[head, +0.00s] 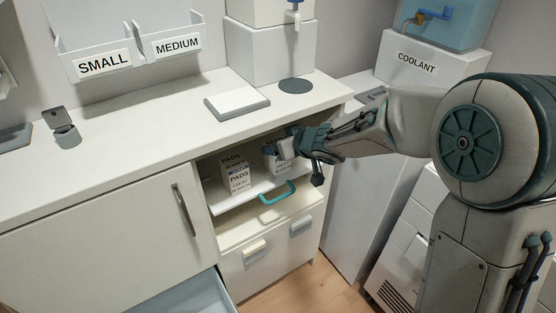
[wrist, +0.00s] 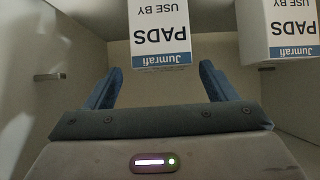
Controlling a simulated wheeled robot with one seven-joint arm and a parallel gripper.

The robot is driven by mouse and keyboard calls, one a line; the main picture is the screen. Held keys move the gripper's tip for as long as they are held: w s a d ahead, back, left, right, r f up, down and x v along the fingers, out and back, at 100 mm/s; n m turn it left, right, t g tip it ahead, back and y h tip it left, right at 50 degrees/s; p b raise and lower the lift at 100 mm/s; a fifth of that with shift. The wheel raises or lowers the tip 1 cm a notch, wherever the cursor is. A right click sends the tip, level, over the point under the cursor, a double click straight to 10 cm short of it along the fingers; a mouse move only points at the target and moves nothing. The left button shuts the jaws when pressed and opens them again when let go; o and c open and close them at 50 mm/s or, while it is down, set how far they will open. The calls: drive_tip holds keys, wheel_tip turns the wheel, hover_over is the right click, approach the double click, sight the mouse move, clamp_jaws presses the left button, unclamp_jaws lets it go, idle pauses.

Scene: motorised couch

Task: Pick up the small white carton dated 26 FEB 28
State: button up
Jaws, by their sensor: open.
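Two small white cartons marked PADS stand side by side on the shelf in the open cabinet bay: a left carton (head: 237,176) and a right carton (head: 272,161), which is partly hidden by my gripper (head: 284,146). Their dates are too small to read in the head view. In the wrist view, which is upside down, one carton (wrist: 160,32) lies ahead between the lines of my open fingers (wrist: 158,70). The other carton (wrist: 290,30) is at the upper right, outside the fingers. "USE BY" shows on both, but the dates are cut off. I cannot tell whether the fingers touch a carton.
Drawers are below, and a pale blue drawer (head: 186,294) stands open at the lower left. The countertop (head: 150,126) overhangs the bay. The bay's side walls are close around the gripper.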

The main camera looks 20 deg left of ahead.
drive_tip(key=b+x, duration=0.2)
drive_tip(key=x, duration=0.2)
drive_tip(key=shift+s+a+f, duration=0.15)
drive_tip(key=shift+f, duration=0.15)
drive_tip(key=shift+w+a+f+b, duration=0.15)
drive_tip(key=shift+w+a+b, duration=0.1)
drive_tip(key=shift+w+b, duration=0.1)
drive_tip(key=shift+s, duration=0.1)
drive_tip(key=c, duration=1.1)
